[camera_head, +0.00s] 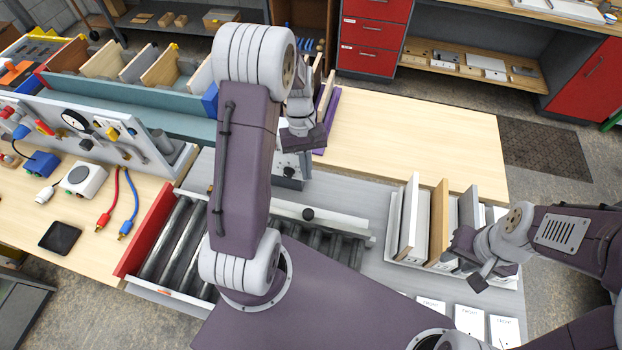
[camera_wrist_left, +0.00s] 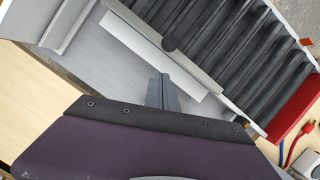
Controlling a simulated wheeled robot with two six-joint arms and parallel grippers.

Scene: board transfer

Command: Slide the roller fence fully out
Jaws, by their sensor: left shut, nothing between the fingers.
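The roller fence (camera_head: 340,226) is a pale bar along the back edge of the roller bed (camera_head: 181,240), with a round black knob (camera_head: 308,214). The bar and knob (camera_wrist_left: 170,43) also show in the left wrist view, with a white strip (camera_wrist_left: 150,57) alongside. My left gripper (camera_head: 306,160) is behind the fence, apart from the knob. Its fingers (camera_wrist_left: 163,80) are shut and empty, pointing toward the bar. My left arm hides part of the rollers and fence. My right gripper (camera_head: 474,268) is by the upright boards at the right; its finger gap is unclear.
Upright boards (camera_head: 439,222) stand in a rack at the right, with white boxes (camera_head: 468,320) in front. A red end plate (camera_head: 147,229) closes the roller bed's left end. Cables (camera_head: 129,208) and a gauge panel (camera_head: 90,125) are at the left. The wooden tabletop (camera_head: 400,135) behind is clear.

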